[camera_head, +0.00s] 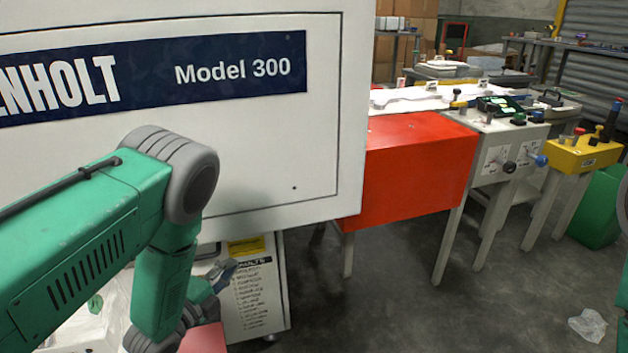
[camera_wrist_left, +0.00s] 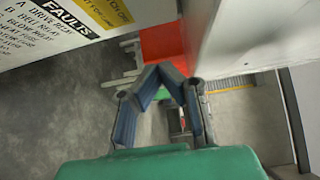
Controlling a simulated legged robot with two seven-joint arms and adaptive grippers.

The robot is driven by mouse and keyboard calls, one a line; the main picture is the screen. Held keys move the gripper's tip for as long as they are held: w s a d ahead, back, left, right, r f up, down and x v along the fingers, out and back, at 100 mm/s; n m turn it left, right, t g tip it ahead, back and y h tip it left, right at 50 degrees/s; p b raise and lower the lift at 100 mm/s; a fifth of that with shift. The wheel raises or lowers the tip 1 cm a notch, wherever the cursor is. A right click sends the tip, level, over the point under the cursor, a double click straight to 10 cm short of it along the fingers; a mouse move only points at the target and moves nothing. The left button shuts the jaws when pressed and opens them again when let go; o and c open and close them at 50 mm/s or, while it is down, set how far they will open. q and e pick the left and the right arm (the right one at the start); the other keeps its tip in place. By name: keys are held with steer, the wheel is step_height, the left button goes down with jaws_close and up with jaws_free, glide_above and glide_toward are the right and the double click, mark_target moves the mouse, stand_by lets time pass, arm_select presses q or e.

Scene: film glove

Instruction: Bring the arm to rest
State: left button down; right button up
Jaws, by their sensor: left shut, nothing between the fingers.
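My green left arm comes in from the left in the head view and bends down in front of a large white machine panel (camera_head: 270,130) marked "Model 300". My left gripper (camera_head: 228,270) is small and partly hidden behind the arm there, low beside the panel's lower edge. In the left wrist view the left gripper (camera_wrist_left: 172,72) shows its two blue-grey fingers with the tips together and nothing between them. My right gripper is not in view.
A white board headed "FAULTS" (camera_wrist_left: 55,20) is near the left gripper. A red box-like bench (camera_head: 415,170) stands right of the panel, then a grey control stand (camera_head: 500,140) and a yellow control box (camera_head: 570,155). Crumpled clear film (camera_head: 588,325) lies on open floor.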

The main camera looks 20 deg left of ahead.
arm_select(q)
steer(key=s+f+n+g+y, duration=0.4)
steer(key=s+f+n+g, duration=0.5)
steer(key=s+f+n, duration=0.35)
steer(key=s+d+n+g, duration=0.3)
steer(key=s+n+g, duration=0.4)
steer(key=s, duration=1.1)
step_height(320, 180, up, 12)
steer(key=s+p, duration=0.1)
steer(key=p, duration=1.1)
steer(key=shift+s+d+f+n+g, duration=0.15)
steer(key=shift+s+n+g, duration=0.05)
steer(key=shift+n+g, duration=0.2)
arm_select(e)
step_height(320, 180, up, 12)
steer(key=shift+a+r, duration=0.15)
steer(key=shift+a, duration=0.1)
arm_select(q)
steer(key=shift+a+f, duration=0.15)
steer(key=shift+a, duration=0.2)
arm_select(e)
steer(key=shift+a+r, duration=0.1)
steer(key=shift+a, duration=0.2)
arm_select(q)
steer(key=shift+w+d, duration=0.1)
steer(key=shift+d, duration=0.15)
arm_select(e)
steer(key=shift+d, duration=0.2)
